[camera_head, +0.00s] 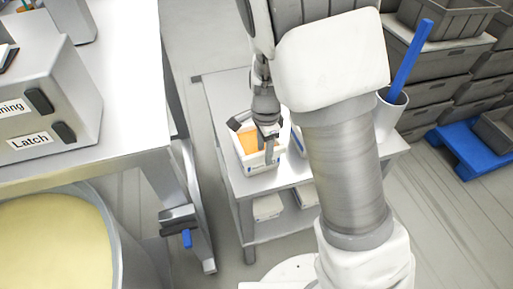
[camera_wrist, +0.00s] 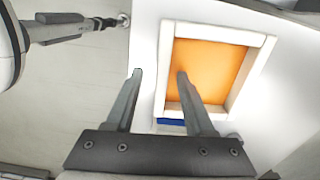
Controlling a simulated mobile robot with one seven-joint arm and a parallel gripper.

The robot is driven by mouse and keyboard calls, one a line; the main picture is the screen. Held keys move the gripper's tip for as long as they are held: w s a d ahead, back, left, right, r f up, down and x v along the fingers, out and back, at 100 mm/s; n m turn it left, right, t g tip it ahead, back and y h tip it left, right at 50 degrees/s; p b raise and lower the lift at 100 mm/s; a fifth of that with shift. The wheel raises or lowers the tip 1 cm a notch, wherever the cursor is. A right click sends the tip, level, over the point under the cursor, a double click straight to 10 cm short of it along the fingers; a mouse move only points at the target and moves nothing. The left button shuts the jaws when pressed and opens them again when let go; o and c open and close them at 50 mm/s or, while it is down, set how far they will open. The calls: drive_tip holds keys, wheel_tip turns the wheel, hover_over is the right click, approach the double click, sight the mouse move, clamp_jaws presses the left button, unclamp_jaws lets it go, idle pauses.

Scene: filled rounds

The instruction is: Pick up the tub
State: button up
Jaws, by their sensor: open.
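The tub (camera_head: 250,163) is a small white open box with an orange inside, standing near the left edge of a grey side table. In the wrist view the tub (camera_wrist: 253,75) shows from above, with its white rim around the orange and a blue patch on its near side. My gripper (camera_wrist: 160,73) is open. In the wrist view one finger overlaps the tub's orange inside and the other is left of the tub, over the table's edge. In the head view my gripper (camera_head: 269,143) is at the tub's right side and hides part of it. Contact cannot be told.
The side table (camera_head: 225,95) has a lower shelf with white boxes (camera_head: 267,207). A white cup (camera_head: 390,112) with a blue stick stands at its right. A workbench (camera_head: 120,110) with labelled housings is at left, above a round vat (camera_head: 55,240). Grey crates (camera_head: 420,75) are stacked at right.

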drive_tip(key=b, duration=0.1)
hover_over(263, 171)
wheel_tip(263, 171, down, 5)
drive_tip(key=shift+w+f, duration=0.1)
drive_tip(key=shift+f, duration=0.05)
clamp_jaws()
idle(1.4)
